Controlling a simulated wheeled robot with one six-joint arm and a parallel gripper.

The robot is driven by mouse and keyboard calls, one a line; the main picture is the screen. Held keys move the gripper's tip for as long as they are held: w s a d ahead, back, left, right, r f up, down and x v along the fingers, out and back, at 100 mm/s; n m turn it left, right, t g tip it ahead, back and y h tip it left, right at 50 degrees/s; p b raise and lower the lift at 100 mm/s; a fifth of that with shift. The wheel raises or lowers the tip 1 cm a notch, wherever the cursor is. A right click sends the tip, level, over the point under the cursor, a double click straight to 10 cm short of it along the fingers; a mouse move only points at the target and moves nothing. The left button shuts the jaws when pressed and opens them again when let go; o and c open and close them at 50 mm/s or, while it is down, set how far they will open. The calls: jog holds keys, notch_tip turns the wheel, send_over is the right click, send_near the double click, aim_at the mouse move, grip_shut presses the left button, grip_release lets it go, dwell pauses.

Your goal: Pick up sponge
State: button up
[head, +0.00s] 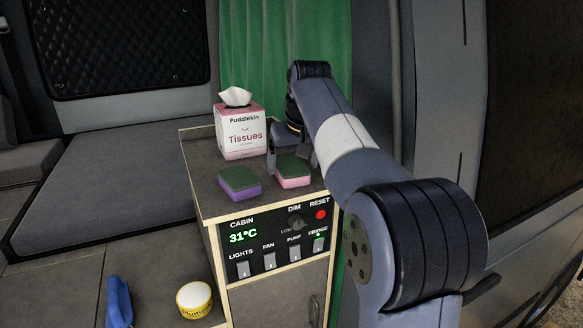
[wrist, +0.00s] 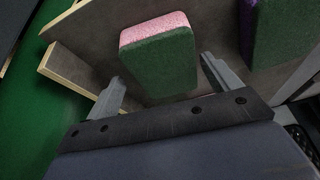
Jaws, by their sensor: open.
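Two sponges with green tops lie on the cabinet's counter. The pink-sided sponge (head: 293,172) is on the right, and the purple-sided sponge (head: 239,183) is on the left. My gripper (head: 292,157) is open just behind and above the pink sponge, partly hidden by my arm. In the wrist view, the pink sponge (wrist: 160,62) shows ahead of and between the two spread fingers, with nothing gripped. The purple sponge (wrist: 277,30) is at the upper right there, outside the fingers. I cannot tell the exact height of the fingertips over the counter.
A tissue box (head: 241,131) stands on the counter (head: 207,168) behind the sponges, close to my gripper. A control panel with switches (head: 270,243) is on the cabinet front. A green curtain (head: 283,45) hangs behind. A round tub (head: 194,299) and a blue object (head: 118,303) are lower left.

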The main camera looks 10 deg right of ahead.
aim_at(293, 164)
jog(key=shift+w+a+f, duration=0.2)
jog(key=shift+w+a, duration=0.05)
jog(key=shift+a, duration=0.05)
jog(key=shift+c, duration=0.4)
jog(key=shift+s+r, duration=0.1)
jog(key=shift+s, duration=0.05)
jog(key=c, duration=0.3)
jog(key=shift+d, duration=0.2)
jog(key=c, duration=0.7)
jog(key=shift+r, duration=0.1)
jog(key=shift+r, duration=4.95)
jog(key=shift+w, duration=0.2)
